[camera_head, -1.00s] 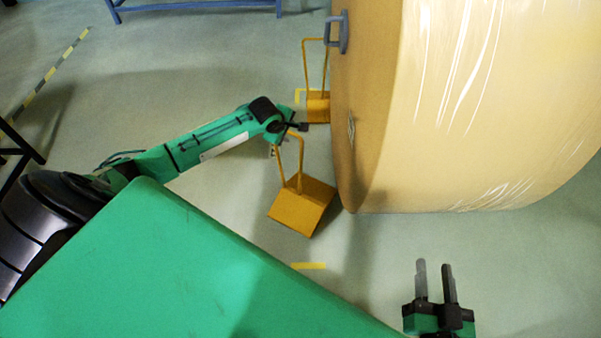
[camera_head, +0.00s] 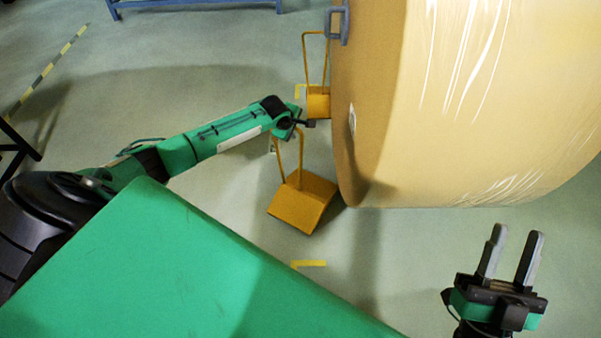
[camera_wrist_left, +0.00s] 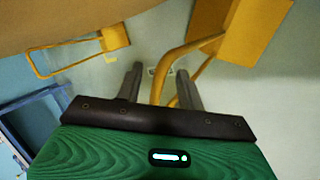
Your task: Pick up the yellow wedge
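The near yellow wedge (camera_head: 302,203) stands beside the lower left edge of the big roll (camera_head: 470,100), its tall wire handle upright. My left gripper (camera_head: 285,138) is at the top of that handle. In the left wrist view the handle (camera_wrist_left: 178,55) runs between the two fingers (camera_wrist_left: 160,82) of my left gripper, which stand apart with gaps beside the bar. A second yellow wedge (camera_head: 318,103) with a handle sits farther back against the roll; it also shows in the left wrist view (camera_wrist_left: 115,37). My right gripper (camera_head: 512,252) is open and empty at the lower right.
The roll fills the upper right, with a grey-blue bracket (camera_head: 338,25) at its flat face. A blue frame (camera_head: 195,5) stands at the back. Yellow marks (camera_head: 309,264) lie on the floor. Open floor lies left of the wedges.

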